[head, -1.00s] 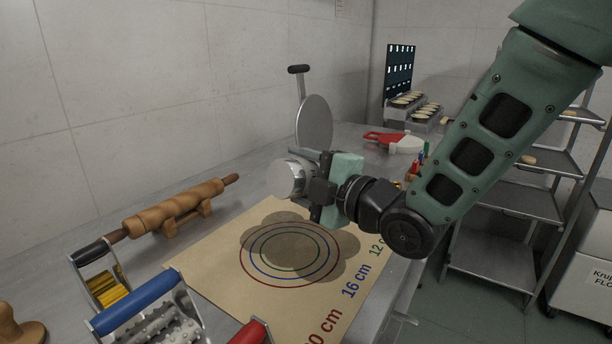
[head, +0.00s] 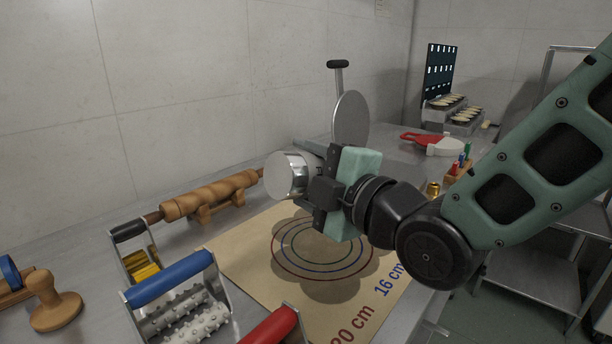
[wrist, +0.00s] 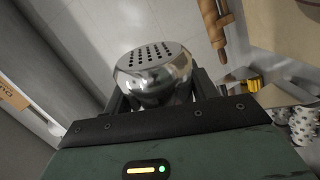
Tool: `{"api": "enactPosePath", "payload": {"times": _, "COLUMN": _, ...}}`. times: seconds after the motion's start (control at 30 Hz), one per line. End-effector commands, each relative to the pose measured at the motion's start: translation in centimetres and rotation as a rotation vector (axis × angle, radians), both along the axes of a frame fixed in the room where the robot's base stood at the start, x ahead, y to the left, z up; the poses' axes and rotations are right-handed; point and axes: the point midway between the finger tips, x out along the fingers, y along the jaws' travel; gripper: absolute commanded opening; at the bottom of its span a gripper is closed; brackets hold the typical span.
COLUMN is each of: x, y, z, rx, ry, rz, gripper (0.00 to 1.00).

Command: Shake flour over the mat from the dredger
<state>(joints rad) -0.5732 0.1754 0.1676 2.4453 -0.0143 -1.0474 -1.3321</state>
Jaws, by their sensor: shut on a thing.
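The dredger (head: 291,175) is a shiny metal cylinder held above the mat, lying on its side in the head view, its flat end toward the left. My gripper (head: 322,180) is shut on it. The wrist view shows the dredger (wrist: 153,75) between the fingers, with its perforated top visible. The tan mat (head: 243,262) lies on the steel table below, printed with concentric red and blue rings and centimetre labels. The shadow of my arm and gripper covers much of the rings. I cannot make out any flour on the mat.
A rolling pin on a stand (head: 213,197) lies left of the mat. A blue-handled spiked roller (head: 181,303) and a red handle (head: 270,327) are at the front. A round press (head: 350,120) stands behind the dredger.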

Motion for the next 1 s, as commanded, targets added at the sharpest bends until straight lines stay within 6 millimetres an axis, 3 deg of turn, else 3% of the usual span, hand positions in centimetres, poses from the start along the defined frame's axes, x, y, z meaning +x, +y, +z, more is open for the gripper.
{"api": "enactPosePath", "payload": {"times": 0.03, "x": 0.0, "y": 0.0, "z": -1.2, "rx": 0.001, "ry": -0.001, "rz": 0.0, "gripper": 0.29}}
{"api": "enactPosePath", "payload": {"times": 0.1, "x": 0.0, "y": 0.0, "z": -1.8, "rx": 0.001, "ry": -0.001, "rz": -0.001, "gripper": 0.29}}
{"api": "enactPosePath", "payload": {"times": 0.27, "x": 0.8, "y": 1.0, "z": -1.6, "rx": 0.002, "ry": 0.0, "rz": 0.002, "gripper": 0.29}}
{"api": "enactPosePath", "payload": {"times": 0.8, "x": 5.8, "y": 7.4, "z": -1.5, "rx": 0.002, "ry": 0.0, "rz": 0.001, "gripper": 0.29}}
{"api": "enactPosePath", "payload": {"times": 1.0, "x": 6.5, "y": 8.3, "z": -1.4, "rx": 0.001, "ry": 0.0, "rz": 0.0, "gripper": 0.29}}
